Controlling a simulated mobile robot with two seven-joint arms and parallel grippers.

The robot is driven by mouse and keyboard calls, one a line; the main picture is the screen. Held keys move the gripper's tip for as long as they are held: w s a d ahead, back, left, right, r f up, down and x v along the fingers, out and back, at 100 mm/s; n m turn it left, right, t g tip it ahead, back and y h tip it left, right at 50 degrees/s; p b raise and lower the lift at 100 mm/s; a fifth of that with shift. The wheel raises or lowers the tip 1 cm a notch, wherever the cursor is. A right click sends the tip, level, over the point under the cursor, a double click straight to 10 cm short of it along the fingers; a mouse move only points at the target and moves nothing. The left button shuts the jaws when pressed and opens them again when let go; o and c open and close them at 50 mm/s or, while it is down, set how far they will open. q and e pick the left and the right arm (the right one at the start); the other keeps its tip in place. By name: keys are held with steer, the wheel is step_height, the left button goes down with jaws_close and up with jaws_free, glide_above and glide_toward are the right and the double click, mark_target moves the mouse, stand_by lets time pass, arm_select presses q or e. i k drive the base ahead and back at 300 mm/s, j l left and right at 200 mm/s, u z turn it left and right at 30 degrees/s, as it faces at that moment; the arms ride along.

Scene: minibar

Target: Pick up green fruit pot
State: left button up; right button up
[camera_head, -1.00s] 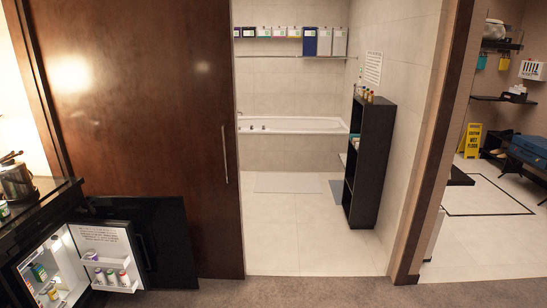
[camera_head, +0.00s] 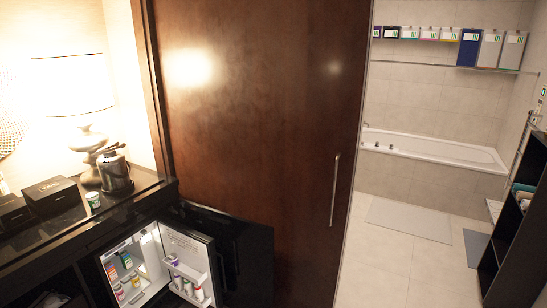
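A small pot with a green and white label (camera_head: 93,200) stands upright on the dark counter at the left, beside a dark kettle-like vessel (camera_head: 115,174). Below, the minibar fridge (camera_head: 148,262) is open and lit. Several small jars and bottles stand inside it, one of them green-toned (camera_head: 126,260). More small pots (camera_head: 188,288) stand in its door rack; their label details are too small to tell. Neither of my grippers shows in this view.
The dark counter (camera_head: 60,235) holds black boxes (camera_head: 50,194) and a white lamp (camera_head: 72,85). The open fridge door (camera_head: 190,252) juts out in front of a brown wooden sliding door (camera_head: 260,120). A doorway at the right leads to a bathtub (camera_head: 435,147) and dark shelf (camera_head: 515,235).

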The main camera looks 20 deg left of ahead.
mark_target(93, 199)
steer(key=i+u, duration=0.7)
steer(key=u, duration=0.2)
steer(key=i+l+u, duration=0.1)
steer(key=i+u, duration=0.55)
steer(key=u, duration=0.25)
steer(key=i+l+u, duration=0.15)
steer(key=u, duration=0.3)
steer(key=i+l+u, duration=0.25)
steer(key=u, duration=0.25)
steer(key=i+l+u, duration=0.35)
steer(key=l+u, duration=0.2)
steer(key=i+l+u, duration=0.25)
steer(key=k+l, duration=0.05)
steer(key=k, duration=0.05)
